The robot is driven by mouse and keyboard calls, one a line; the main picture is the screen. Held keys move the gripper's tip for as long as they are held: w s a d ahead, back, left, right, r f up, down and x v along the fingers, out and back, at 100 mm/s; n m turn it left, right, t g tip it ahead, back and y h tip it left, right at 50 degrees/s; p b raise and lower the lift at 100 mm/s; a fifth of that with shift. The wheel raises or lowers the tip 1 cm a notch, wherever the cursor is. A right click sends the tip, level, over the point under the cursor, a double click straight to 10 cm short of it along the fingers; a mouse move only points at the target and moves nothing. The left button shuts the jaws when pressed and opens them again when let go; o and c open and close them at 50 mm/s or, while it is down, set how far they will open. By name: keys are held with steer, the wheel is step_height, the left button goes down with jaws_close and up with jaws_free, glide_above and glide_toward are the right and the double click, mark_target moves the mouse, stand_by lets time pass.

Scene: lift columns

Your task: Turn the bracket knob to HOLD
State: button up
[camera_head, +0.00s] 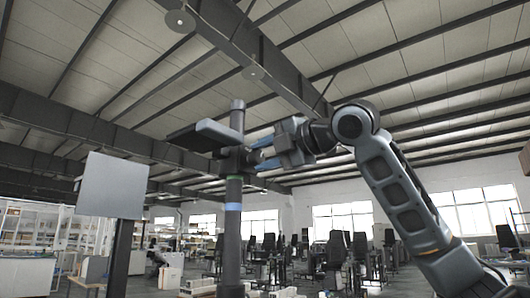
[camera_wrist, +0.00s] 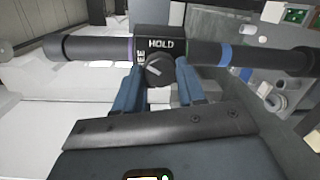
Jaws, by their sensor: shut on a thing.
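A dark column (camera_head: 233,240) stands upright in the head view and lies across the wrist view (camera_wrist: 90,48). A black bracket block (camera_wrist: 173,36) on it carries the white word HOLD at its top. A second, sideways label at its left is partly hidden and I cannot read it fully. The round dark knob (camera_wrist: 159,70) sits below HOLD, with a pale slanted line that does not point straight at HOLD. My gripper (camera_wrist: 158,82) is shut on the knob, one blue finger on each side. In the head view my gripper (camera_head: 259,153) meets the bracket from the right.
A dark flat plate (camera_head: 205,135) juts left from the column above the bracket. A grey panel on a post (camera_head: 112,186) stands at the left. The column bears a blue band (camera_head: 233,206). Benches and chairs are far behind; the air around my arm looks clear.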

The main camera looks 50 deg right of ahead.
steer(key=m, duration=0.3)
steer(key=m+y+p, duration=0.1)
steer(key=m, duration=0.2)
steer(key=shift+d+r, duration=0.1)
steer(key=shift+r, duration=0.1)
steer(key=m+p, duration=0.1)
steer(key=m, duration=0.4)
steer(key=shift+y, duration=0.3)
steer(key=o, duration=1.1)
steer(key=shift+f, duration=0.1)
steer(key=shift+c, duration=0.2)
steer(key=s+b, duration=0.1)
steer(key=s, duration=0.6)
steer(key=shift+s+d+r, duration=0.2)
steer(key=shift+s+r, duration=0.15)
